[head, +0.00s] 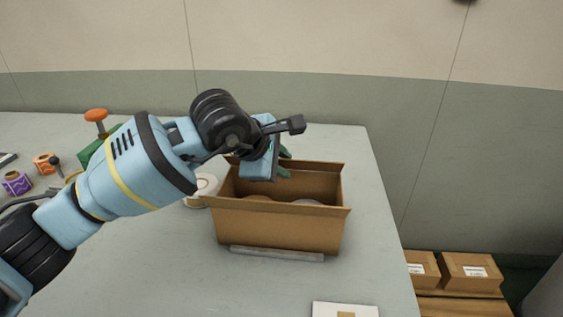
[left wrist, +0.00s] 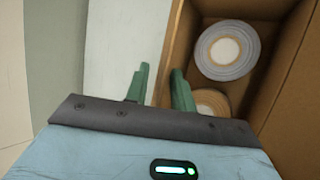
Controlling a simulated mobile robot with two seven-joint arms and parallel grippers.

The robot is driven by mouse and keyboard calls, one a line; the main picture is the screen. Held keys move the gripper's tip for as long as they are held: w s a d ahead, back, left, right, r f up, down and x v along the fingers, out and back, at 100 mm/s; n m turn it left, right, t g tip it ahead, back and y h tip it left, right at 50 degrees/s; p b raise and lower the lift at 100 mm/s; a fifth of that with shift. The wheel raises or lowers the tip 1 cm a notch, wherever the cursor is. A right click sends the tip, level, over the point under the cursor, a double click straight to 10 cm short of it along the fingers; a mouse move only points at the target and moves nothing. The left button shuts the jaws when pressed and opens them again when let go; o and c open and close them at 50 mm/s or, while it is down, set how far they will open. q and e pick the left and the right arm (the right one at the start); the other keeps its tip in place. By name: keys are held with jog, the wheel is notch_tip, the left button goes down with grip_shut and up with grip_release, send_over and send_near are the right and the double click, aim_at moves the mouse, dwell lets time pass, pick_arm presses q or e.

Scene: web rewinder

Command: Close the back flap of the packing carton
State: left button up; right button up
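The open brown packing carton (head: 280,228) stands on the grey table, and its inside also shows in the left wrist view (left wrist: 285,75). Its back flap (head: 325,163) shows only as a thin edge along the far rim, partly hidden by my left arm. My left gripper (head: 285,162) is at the carton's back rim. In the left wrist view, its green fingers (left wrist: 159,78) are apart, one over the table and one over the carton's edge. I cannot tell whether they touch the flap. My right gripper is not in view.
Rolls of tape (left wrist: 228,50) lie in the carton. A white roll (head: 201,188) stands left of it, and a grey bar (head: 277,254) lies in front. A white card (head: 345,309) is near the front. Smaller cartons (head: 470,272) sit beyond the table's right edge.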

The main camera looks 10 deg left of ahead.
pick_arm(q)
grip_shut()
jog(key=shift+s+f+t+b, duration=0.1)
jog(key=shift+f+t+b, duration=0.2)
jog(key=shift+b, duration=0.25)
jog(key=shift+s+f+m+t+b, duration=0.25)
jog(key=shift+t+b, duration=0.55)
jog(key=shift+b, duration=0.4)
jog(key=shift+r, duration=0.1)
jog(key=shift+r+t, duration=0.1)
jog(key=shift+t, duration=0.2)
